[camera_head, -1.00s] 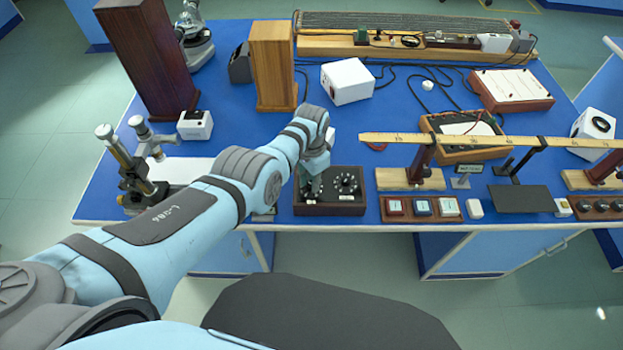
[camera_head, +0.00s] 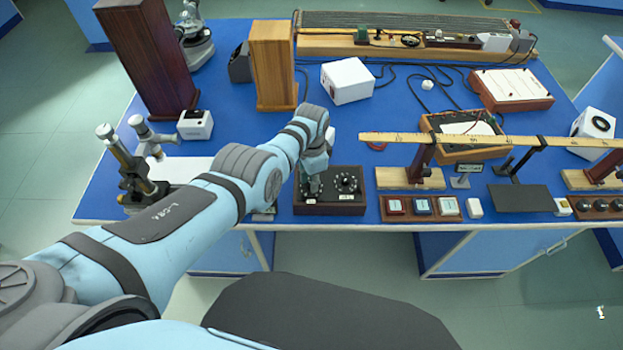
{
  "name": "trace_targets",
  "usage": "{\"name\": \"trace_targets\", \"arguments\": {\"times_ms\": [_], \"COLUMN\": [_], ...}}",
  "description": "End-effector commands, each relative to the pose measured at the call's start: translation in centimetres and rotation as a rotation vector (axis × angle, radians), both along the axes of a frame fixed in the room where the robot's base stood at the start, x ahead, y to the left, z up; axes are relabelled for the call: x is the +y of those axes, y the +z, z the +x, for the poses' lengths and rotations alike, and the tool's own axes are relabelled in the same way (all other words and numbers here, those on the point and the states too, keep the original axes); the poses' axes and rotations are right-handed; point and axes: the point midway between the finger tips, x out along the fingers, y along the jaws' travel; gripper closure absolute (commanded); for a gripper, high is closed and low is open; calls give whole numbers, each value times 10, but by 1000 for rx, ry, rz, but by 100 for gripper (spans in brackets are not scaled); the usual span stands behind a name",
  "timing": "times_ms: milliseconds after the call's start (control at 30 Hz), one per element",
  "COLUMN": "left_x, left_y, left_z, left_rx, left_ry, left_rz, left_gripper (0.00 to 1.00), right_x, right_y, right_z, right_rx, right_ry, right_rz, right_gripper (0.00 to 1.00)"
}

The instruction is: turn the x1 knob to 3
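A dark box with knobs (camera_head: 330,206) stands at the front edge of the blue bench. A round black knob with a ring of pale marks (camera_head: 346,184) shows on its right half. My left gripper (camera_head: 314,187) points down over the left half of the box and hides most of the knob there. Its fingers are too small and dark to tell whether they are open, or whether they touch that knob. The small white labels on the box are too small to read, so I cannot tell which knob is x1. My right gripper is not in view.
A wooden ruler beam (camera_head: 480,139) on stands reaches over the bench right of the box. A brass microscope (camera_head: 130,168) stands at the left. A wooden block (camera_head: 272,70) and a white box (camera_head: 347,81) are behind. Switches (camera_head: 422,207) line the front edge to the right.

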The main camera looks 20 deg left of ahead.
Motion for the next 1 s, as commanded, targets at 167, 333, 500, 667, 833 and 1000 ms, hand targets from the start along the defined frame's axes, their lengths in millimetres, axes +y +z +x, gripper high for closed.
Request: {"name": "trace_targets", "arguments": {"times_ms": [167,333,500,667,833,1000], "left_x": [0,0,0,-1,0,0], "left_y": [0,0,5,25,79,112], "left_z": [0,0,1,0,1,0], "left_rx": [0,1,-1,-3,-3,0], "left_ry": [0,0,0,1,0,0], "left_rz": [0,0,-1,-2,-1,0], "left_gripper": [59,59,59,59,59,59], "right_x": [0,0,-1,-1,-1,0], "right_y": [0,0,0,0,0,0], "right_z": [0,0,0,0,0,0], "right_rx": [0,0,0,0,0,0], "right_ry": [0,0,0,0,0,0], "right_rz": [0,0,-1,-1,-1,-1], "right_gripper": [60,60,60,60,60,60]}}
